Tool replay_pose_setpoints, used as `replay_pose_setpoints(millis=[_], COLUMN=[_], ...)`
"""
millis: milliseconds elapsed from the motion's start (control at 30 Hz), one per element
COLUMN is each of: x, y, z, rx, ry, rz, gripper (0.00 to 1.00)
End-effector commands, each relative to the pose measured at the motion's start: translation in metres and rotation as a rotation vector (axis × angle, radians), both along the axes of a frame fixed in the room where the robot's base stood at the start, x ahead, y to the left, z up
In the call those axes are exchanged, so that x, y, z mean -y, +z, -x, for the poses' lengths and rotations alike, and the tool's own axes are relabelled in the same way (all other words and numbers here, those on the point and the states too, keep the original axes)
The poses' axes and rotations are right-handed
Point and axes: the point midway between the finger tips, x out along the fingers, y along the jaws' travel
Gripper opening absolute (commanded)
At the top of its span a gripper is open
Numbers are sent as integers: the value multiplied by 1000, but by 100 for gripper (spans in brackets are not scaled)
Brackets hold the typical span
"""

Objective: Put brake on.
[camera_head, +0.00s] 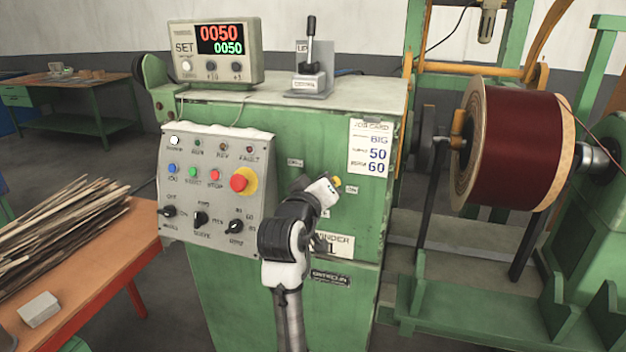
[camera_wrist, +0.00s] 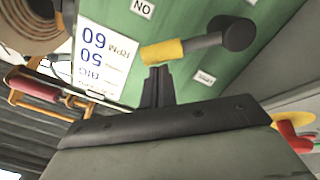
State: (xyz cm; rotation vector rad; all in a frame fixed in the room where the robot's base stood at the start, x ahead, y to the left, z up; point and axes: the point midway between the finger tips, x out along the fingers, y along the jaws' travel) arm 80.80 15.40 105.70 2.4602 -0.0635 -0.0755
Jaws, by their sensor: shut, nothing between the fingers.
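The brake lever has a yellow grip (camera_wrist: 162,51) on a grey arm, turning on a dark hub (camera_wrist: 232,33) on the green cabinet face. An ON label (camera_wrist: 143,8) reads upside down in the wrist view. A second label (camera_wrist: 205,77), too small to read, sits on the grip's other side. The grip lies between the two labels. My gripper (camera_wrist: 156,75) is shut and empty, its fingertips right beside the yellow grip; I cannot tell whether they touch. In the head view my gripper (camera_head: 328,187) is at the cabinet front and hides most of the lever; only a yellow tip (camera_head: 337,180) shows.
A control panel (camera_head: 215,190) with a red mushroom button (camera_head: 242,181) is left of my gripper. A job card (camera_head: 370,147) hangs at the upper right. Another lever (camera_head: 311,45) stands on the cabinet top. A dark red coil (camera_head: 515,145) is at right.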

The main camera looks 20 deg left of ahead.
Motion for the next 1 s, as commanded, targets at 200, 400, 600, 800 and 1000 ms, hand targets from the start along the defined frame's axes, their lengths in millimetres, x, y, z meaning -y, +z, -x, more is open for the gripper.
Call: replay_pose_setpoints(millis=[200,400,600,800,1000], x=[10,13,15,15,15], y=[-8,-11,-12,-13,-13], z=[0,0,1,0,0], rx=[3,3,4,3,2], ry=[-2,1,0,0,-1], rz=[-74,-72,-71,-70,-70], gripper=[0,0,0,0,0])
